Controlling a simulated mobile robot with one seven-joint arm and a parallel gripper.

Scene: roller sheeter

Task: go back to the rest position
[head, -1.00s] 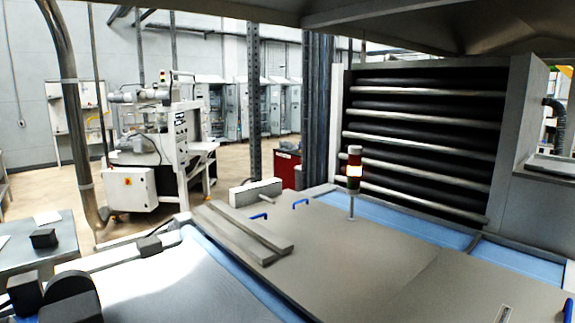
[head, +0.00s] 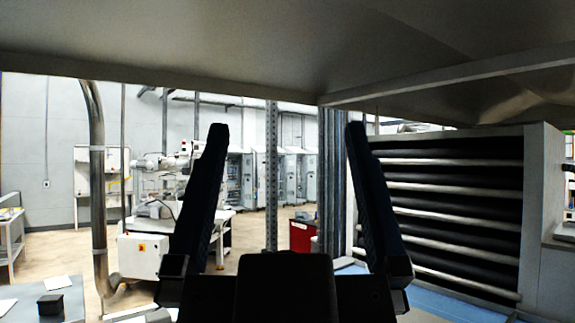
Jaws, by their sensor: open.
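My gripper (head: 285,130) stands large and dark in the lower middle of the head view. Its two black fingers point up and are spread wide apart, with nothing between them. Its dark body hides most of the sheeter's flat top. The roller stack (head: 450,200), dark rollers with pale bars between, is to the right of my gripper and farther back.
A wide metal hood (head: 250,45) hangs overhead. A vertical pipe (head: 97,180) and a grey table (head: 45,300) with a small black box (head: 50,305) are on the left. A white machine (head: 150,255) and a red cabinet (head: 302,235) stand behind on open floor.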

